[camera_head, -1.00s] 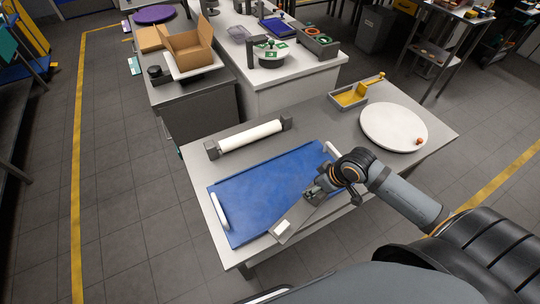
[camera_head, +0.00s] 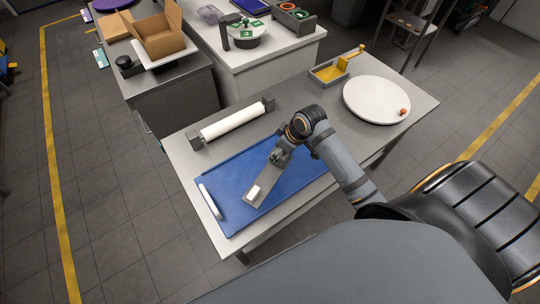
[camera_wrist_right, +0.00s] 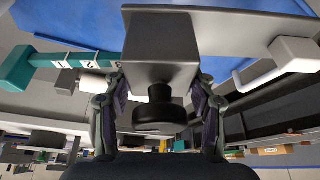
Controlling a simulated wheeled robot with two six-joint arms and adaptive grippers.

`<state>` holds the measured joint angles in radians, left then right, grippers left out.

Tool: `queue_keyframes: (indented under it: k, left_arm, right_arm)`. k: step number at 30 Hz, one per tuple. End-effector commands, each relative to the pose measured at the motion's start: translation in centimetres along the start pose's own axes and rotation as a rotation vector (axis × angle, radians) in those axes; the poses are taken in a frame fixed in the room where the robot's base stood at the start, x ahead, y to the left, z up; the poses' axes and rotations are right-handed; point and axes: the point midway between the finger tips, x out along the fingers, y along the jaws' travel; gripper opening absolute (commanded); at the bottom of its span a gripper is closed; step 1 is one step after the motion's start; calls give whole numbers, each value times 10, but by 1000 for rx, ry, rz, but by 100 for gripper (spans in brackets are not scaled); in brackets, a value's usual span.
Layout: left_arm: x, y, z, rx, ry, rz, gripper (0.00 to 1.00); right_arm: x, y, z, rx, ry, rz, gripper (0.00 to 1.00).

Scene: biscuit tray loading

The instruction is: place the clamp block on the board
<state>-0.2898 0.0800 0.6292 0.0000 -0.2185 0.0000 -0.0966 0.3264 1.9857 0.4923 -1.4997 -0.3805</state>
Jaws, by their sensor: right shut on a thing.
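The blue board (camera_head: 230,168) lies on the grey table, with a white bar (camera_head: 210,202) along its left end. The clamp block (camera_head: 262,185) is a long grey slab with a white patch at its near end. My right gripper (camera_head: 279,154) holds it over the board, slanting toward the near left. Whether it touches the board I cannot tell. In the right wrist view the fingers (camera_wrist_right: 158,95) are shut around the black knob of the grey block (camera_wrist_right: 160,50). The blue board (camera_wrist_right: 235,22) shows behind it. My left gripper is out of view.
A white roller on a stand (camera_head: 232,121) lies behind the board. A round white plate (camera_head: 370,98) and a grey tray with a yellow piece (camera_head: 325,76) stand at the table's far right. My right arm covers the board's right end.

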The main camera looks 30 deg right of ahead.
Motion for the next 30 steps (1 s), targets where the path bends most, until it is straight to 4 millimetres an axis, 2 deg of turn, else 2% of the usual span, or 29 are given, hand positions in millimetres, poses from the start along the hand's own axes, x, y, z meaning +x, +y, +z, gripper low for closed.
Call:
queue_keyframes:
  k: [3,7,14,21,30]
  left_arm:
    - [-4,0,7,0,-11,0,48]
    - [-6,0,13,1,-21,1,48]
    - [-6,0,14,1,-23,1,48]
    - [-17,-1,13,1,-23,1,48]
    - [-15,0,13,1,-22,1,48]
  right_arm:
    - [30,5,-8,4,-2,-2,4]
    - [52,9,-14,2,-2,0,4]
    - [61,12,-16,0,-2,2,4]
    - [91,12,-6,1,-4,1,4]
    - [95,12,-4,0,-2,3,4]
